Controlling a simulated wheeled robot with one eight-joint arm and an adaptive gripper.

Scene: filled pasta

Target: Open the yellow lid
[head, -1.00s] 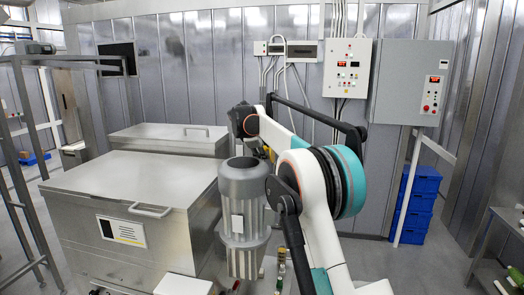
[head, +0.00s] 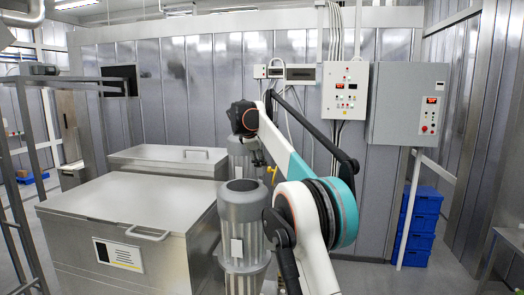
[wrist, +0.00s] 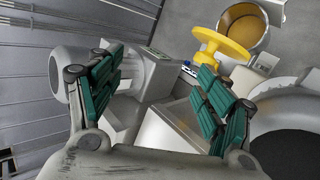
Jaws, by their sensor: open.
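A yellow piece (wrist: 222,45), a flat rounded shape with a short stem, shows at the upper right of the wrist view. It is beside the tip of my gripper's right finger and not between the fingers. A small yellow piece (head: 273,174) also shows just beyond my arm in the head view; I cannot tell whether it is the same one. My gripper (wrist: 160,72) is open and empty, with its teal-padded fingers wide apart. In the head view my arm largely hides it.
A round metal opening (wrist: 245,24) with an orange-brown inside lies past the yellow piece. A grey motor (head: 244,215) stands left of my arm, beside a large steel box (head: 110,205). Control cabinets (head: 408,105) hang on the back wall. Blue crates (head: 417,228) are stacked at right.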

